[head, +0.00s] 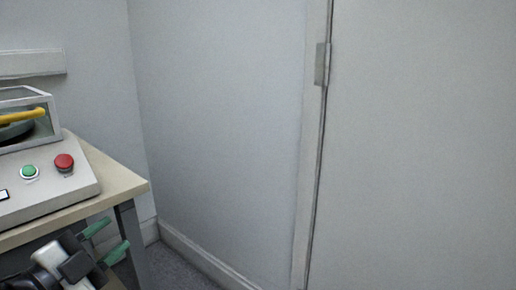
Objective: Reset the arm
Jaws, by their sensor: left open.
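My left gripper (107,242) shows at the lower left, with two green fingertips spread apart. It is open with nothing between the fingers. It is in front of the table's edge, below the level of the tabletop. My right gripper is not in the picture. A device (75,193) with a pale sloped panel stands on the table at the left, cut off by the picture's edge. The panel carries a green button (29,171) and a red button (65,162). A clear-sided case (45,128) on the device holds a yellow part (22,116) over a dark round part.
The wooden table (124,182) ends at the left, with a grey leg (131,243) near my left gripper. A pale wall (220,120) and a door (420,150) with a hinge fill the middle and right. A little dark floor (178,268) shows clear.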

